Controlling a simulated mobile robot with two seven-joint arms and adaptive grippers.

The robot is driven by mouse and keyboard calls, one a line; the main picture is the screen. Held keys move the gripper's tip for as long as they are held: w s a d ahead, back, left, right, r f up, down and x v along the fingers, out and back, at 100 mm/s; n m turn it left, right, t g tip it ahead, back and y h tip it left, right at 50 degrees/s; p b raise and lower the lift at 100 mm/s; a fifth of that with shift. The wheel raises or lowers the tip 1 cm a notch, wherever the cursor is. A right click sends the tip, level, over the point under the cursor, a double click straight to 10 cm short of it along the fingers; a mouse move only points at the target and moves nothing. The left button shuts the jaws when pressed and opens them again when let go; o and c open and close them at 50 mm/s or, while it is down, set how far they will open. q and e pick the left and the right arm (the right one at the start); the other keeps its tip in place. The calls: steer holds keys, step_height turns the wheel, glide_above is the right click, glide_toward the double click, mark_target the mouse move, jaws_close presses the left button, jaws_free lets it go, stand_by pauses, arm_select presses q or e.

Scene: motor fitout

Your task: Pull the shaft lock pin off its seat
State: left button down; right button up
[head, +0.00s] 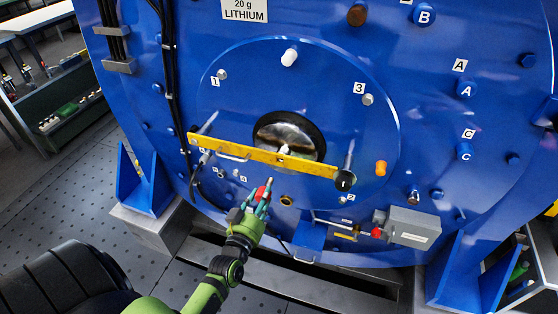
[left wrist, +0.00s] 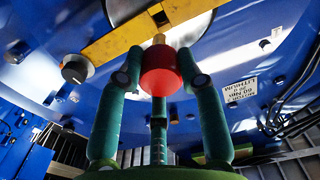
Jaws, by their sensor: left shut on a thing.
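The shaft lock pin, with a red body (head: 262,193) and a brass-coloured tip, is between the fingers of my left gripper (head: 262,200). In the left wrist view, the red body (left wrist: 162,73) sits between the gripper's green fingers (left wrist: 160,85), with its tip pointing at the yellow bar (left wrist: 115,42). In the head view, the yellow bar (head: 235,151) crosses in front of the round shaft end (head: 284,128), and the pin shows below it. I cannot tell whether the tip touches the bar or a seat. My right gripper is not in view.
The large blue motor face (head: 330,75) carries several bolts and labels. A grey box (head: 413,228) with a red knob (head: 376,233) is at the lower right. A black round knob (head: 345,180) is at the bar's right end. Black cables run down the left.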

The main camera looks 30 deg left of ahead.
arm_select(q)
steer(key=p+v, duration=0.4)
steer(key=v, duration=1.3)
steer(key=shift+s+d, duration=0.15)
steer(key=shift+s, duration=0.15)
steer(key=shift+r, duration=0.1)
